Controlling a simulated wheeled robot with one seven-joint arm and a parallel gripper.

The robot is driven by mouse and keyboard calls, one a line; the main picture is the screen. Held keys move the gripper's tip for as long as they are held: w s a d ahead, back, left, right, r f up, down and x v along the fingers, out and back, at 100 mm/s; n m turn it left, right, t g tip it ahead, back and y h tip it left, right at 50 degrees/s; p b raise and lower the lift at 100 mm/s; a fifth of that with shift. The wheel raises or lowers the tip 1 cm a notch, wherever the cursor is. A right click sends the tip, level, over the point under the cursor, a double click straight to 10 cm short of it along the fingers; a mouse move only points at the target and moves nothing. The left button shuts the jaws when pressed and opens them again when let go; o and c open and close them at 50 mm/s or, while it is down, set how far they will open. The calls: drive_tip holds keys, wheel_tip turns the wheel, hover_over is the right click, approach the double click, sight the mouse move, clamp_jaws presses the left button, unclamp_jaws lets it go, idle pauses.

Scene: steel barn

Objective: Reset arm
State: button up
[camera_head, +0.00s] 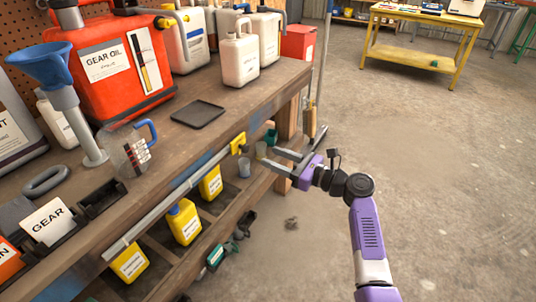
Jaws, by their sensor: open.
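My gripper (268,157) is at the end of my purple and white arm (368,227), in the middle of the view. It is open, with its two grey fingers pointing left toward the front edge of the wooden workbench (225,125). I see no object held between the fingers. I cannot tell whether the fingers touch the bench edge.
The bench holds a red gear oil can (112,90), white jugs (240,58), a measuring jug (128,152), a blue funnel (45,65) and a black tray (198,114). Yellow bottles (184,222) stand below. The concrete floor (455,165) at right is clear. A yellow table (415,50) stands behind.

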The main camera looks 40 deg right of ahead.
idle(0.6)
drive_tip(key=d+n+h, duration=0.5)
drive_tip(key=d+h, duration=0.1)
drive_tip(key=s+a+f+n+g+h+p, duration=0.1)
drive_tip(key=s+a+n+h, duration=0.15)
drive_tip(key=s+n, duration=0.3)
drive_tip(key=s+a+f+n+g+h+p, duration=0.1)
drive_tip(key=s+a+f+n+h+p, duration=0.2)
drive_tip(key=s, duration=0.4)
drive_tip(key=s+a+r+n+y+p, duration=0.2)
drive_tip(key=s+a+r+n, duration=0.3)
drive_tip(key=s, duration=0.4)
drive_tip(key=s+a+r+n+y+p, duration=0.2)
drive_tip(key=s+a+r+n, duration=0.2)
drive_tip(key=s+a+n, duration=0.3)
drive_tip(key=s+a+r+n+y+p, duration=0.2)
drive_tip(key=s+a+r+n, duration=0.3)
drive_tip(key=s+a, duration=0.6)
drive_tip(key=shift+s+r+n, duration=0.3)
drive_tip(key=shift+s+n, duration=0.6)
drive_tip(key=shift+n, duration=0.05)
